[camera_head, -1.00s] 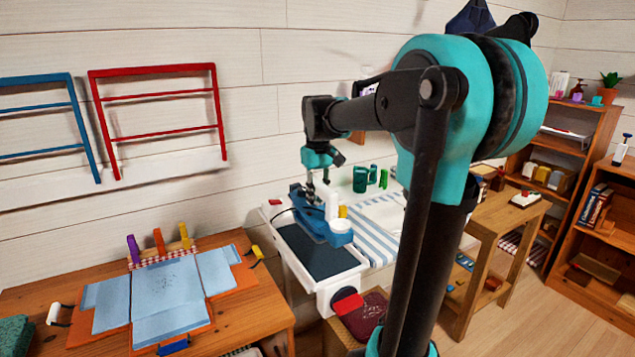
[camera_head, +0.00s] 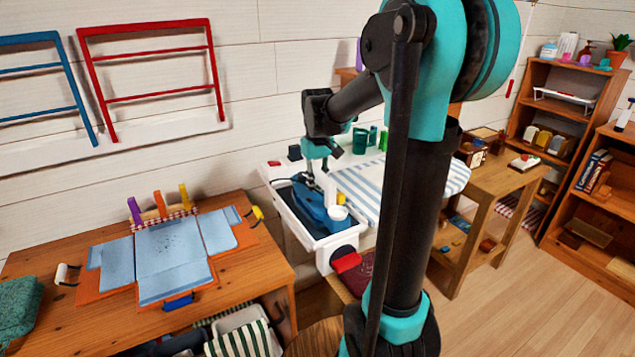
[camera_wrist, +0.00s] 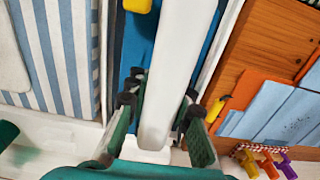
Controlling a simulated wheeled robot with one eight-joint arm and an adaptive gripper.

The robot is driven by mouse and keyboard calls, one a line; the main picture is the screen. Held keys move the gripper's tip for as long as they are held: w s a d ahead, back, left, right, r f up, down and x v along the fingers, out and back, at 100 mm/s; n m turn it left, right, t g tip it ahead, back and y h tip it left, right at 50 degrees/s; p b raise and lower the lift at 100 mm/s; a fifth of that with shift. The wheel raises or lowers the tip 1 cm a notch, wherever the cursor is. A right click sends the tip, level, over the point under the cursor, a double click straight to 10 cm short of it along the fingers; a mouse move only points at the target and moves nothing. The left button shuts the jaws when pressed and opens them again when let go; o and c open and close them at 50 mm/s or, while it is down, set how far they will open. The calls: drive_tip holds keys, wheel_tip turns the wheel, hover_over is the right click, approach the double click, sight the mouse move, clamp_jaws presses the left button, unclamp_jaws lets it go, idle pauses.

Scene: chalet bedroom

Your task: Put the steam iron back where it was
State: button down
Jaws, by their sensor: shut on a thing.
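The steam iron (camera_head: 312,205) has a blue body, a white handle and a white round part at its near end. It is over the dark pad of the white-rimmed tray (camera_head: 293,214) at the left end of the ironing board. My gripper (camera_head: 320,180) is above it, shut on the white handle. In the wrist view the fingers of my gripper (camera_wrist: 160,98) lie on both sides of the white handle (camera_wrist: 174,75), with the blue body below. Contact between the iron's underside and the pad is hidden.
The striped board (camera_head: 365,185) extends right, with green items (camera_head: 362,138) behind it. A red-ended knob (camera_head: 347,262) sticks out at the tray's front. A wooden table (camera_head: 80,285) with a blue folding board (camera_head: 170,260) stands left. Wooden shelves are at right.

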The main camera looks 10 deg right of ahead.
drive_tip(key=c, duration=1.3)
unclamp_jaws()
drive_tip(key=shift+f, duration=0.1)
wheel_tip(320, 180, up, 12)
drive_tip(key=shift+r, duration=0.15)
